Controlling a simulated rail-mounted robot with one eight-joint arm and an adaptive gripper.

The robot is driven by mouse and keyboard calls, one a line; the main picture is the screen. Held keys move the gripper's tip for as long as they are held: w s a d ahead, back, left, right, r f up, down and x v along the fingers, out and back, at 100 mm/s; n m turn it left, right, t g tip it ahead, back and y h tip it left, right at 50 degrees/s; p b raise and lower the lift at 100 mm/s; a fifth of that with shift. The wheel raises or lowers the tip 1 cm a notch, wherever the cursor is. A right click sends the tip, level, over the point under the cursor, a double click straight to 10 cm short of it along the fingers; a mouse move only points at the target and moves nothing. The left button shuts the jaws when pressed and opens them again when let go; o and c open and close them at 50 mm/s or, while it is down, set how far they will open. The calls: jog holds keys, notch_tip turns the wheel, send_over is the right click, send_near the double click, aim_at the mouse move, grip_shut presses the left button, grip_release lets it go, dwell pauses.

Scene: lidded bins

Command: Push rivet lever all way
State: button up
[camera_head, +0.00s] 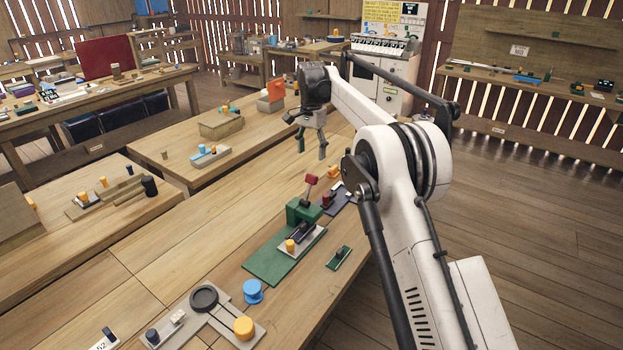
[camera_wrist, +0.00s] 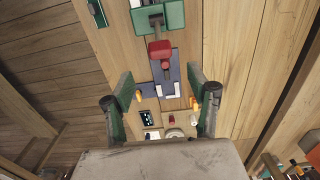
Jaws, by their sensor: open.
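The rivet lever (camera_head: 310,184) has a red knob on a short arm and rises steeply from a green block (camera_head: 303,212). The block stands on a green base plate (camera_head: 270,262). In the wrist view the red knob (camera_wrist: 159,48) shows beyond the fingertips, near the middle, with the green block (camera_wrist: 147,18) above it in the picture. My gripper (camera_head: 311,148) points down, above and behind the lever in the head view. Its fingers (camera_wrist: 160,76) are spread apart in the wrist view with nothing held between them. It appears clear of the lever.
A dark fixture with a red part (camera_head: 328,202) sits just behind the green block. A yellow knob (camera_head: 290,246), a small green piece (camera_head: 339,257) and a blue spool (camera_head: 253,291) are nearby. Bare tabletop (camera_head: 190,235) lies to the left.

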aim_at(311, 175)
notch_tip(311, 175, down, 11)
jog(key=shift+p, duration=0.35)
jog(key=c, duration=1.1)
jog(key=shift+c, duration=0.2)
